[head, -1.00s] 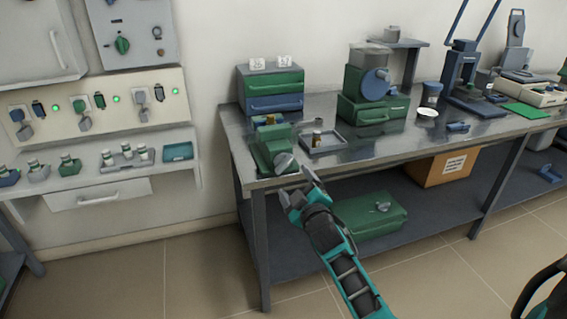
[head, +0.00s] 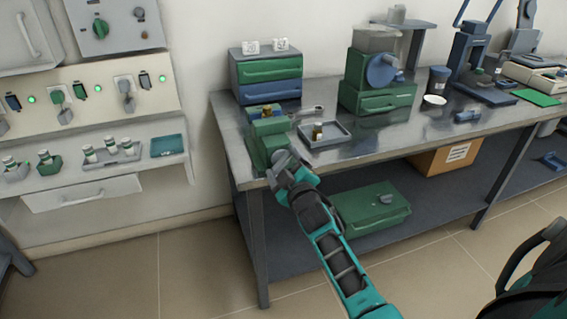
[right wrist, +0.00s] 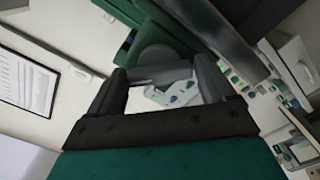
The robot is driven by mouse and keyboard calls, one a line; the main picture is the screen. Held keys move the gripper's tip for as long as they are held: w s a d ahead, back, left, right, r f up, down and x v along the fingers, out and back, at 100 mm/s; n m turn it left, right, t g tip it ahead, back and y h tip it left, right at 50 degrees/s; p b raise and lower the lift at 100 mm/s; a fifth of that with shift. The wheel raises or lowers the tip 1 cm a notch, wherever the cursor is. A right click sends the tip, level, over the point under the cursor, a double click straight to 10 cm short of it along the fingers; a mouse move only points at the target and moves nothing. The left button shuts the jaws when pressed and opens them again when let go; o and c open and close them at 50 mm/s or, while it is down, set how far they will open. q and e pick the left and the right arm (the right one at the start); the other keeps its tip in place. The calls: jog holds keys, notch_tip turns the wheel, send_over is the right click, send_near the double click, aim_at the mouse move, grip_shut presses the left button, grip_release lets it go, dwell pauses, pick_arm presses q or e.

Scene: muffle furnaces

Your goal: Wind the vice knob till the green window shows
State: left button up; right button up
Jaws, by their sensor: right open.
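The green vice (head: 265,137) stands at the left front corner of the bench, its grey knob (head: 281,159) facing the front edge. My right gripper (head: 286,166) is at the knob, coming from the front. In the right wrist view the round grey knob (right wrist: 158,56) shows between and just beyond the open fingers (right wrist: 160,78), with the green vice body (right wrist: 170,22) behind it. I cannot tell whether the fingers touch the knob. I cannot make out a window on the vice. My left gripper is not in view.
A grey tray (head: 325,135) with a small brown-and-white item lies right of the vice. A drawer unit (head: 268,82) stands behind it. A green machine (head: 375,85) stands farther right. A green box (head: 370,210) is on the lower shelf (head: 440,205).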

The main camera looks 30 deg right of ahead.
jog(key=shift+s, duration=0.1)
jog(key=c, duration=0.8)
jog(key=shift+r+m+p, duration=0.2)
jog(key=shift+m+p, duration=0.35)
jog(key=shift+m, duration=0.55)
jog(key=shift+f, duration=0.15)
jog(key=o, duration=0.8)
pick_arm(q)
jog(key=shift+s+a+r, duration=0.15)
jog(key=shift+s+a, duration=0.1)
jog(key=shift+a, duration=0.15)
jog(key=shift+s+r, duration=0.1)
pick_arm(e)
jog(key=shift+s, duration=0.1)
